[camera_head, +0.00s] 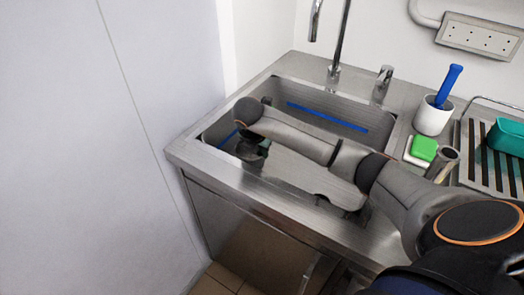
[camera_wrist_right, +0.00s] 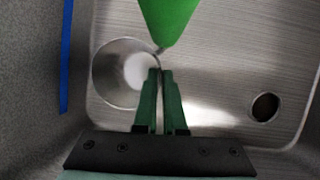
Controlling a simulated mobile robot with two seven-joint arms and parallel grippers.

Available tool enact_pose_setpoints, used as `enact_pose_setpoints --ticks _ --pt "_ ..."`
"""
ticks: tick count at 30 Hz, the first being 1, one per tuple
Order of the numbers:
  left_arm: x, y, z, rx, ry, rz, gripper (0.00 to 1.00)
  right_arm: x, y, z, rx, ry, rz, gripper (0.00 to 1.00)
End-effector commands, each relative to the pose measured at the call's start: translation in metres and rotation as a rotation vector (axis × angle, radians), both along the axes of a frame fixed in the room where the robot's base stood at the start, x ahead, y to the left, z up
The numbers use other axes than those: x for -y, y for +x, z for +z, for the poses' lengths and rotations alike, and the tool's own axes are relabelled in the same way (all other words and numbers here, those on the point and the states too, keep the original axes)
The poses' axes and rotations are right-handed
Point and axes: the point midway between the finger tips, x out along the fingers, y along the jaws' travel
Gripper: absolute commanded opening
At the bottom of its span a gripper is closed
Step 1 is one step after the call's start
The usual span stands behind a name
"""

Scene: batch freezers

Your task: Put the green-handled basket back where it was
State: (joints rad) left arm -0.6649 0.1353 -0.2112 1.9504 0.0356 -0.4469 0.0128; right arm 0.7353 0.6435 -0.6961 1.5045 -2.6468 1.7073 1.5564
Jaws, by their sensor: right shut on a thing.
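A bright green tapered handle (camera_wrist_right: 168,18) enters from the top of the right wrist view. Its narrow end comes to a thin metal part near my fingertips. A round steel container (camera_wrist_right: 112,72) with a whitish inside shows just left of the fingertips; whether it joins the handle, I cannot tell. My right gripper (camera_wrist_right: 160,76) is shut on the thin part by the green handle, inside the steel sink. In the head view my right arm reaches over the sink (camera_head: 283,88), and its hand hides most of what it holds. My left gripper is not in view.
The sink floor has a dark drain hole (camera_wrist_right: 265,107). A faucet (camera_head: 337,45) stands behind. Right of the sink are a white cup (camera_head: 432,119) with a blue-handled tool, a green sponge (camera_head: 424,148), a steel cylinder (camera_head: 443,164) and a rack (camera_head: 487,165). A pale wall closes the left.

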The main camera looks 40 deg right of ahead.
Motion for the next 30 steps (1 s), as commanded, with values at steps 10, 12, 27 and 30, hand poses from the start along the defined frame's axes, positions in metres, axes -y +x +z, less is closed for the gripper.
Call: enact_pose_setpoints --ticks 10,12,27,30 --pt "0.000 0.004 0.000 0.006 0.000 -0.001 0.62 0.000 0.000 -0.002 0.000 0.000 0.000 0.35" --pt "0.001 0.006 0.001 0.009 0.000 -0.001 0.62 0.000 0.000 -0.002 0.000 0.000 0.000 0.38" --pt "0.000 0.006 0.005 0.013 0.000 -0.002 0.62 -0.012 -0.007 0.035 0.006 0.001 0.002 0.38" --pt "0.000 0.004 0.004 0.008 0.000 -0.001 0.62 -0.019 -0.012 0.056 0.006 0.001 0.002 0.38"
